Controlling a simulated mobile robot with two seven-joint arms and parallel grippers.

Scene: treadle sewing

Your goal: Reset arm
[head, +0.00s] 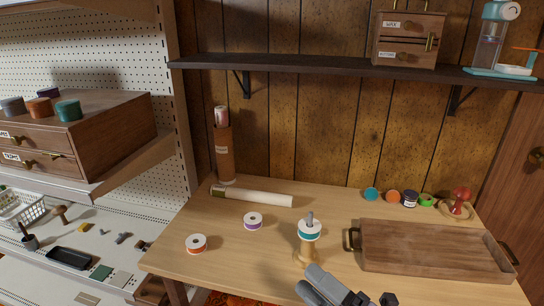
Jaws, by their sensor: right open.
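My right gripper (310,281) comes in at the bottom middle of the head view, its grey fingers pointing up and to the left. Its jaws are open and I see nothing held between them. It is just in front of a wooden stand (306,254) that carries a white and teal spool (310,230) upright on its peg. The gripper overlaps the foot of the stand in the picture; I cannot tell whether they touch. My left gripper is out of view.
On the table (240,262) lie an orange-centred spool (196,244), a purple-centred spool (253,221) and a pale roll (258,198). A wooden tray (430,250) stands empty at right. Small jars (410,198) line the back. A dark shelf (330,66) hangs above.

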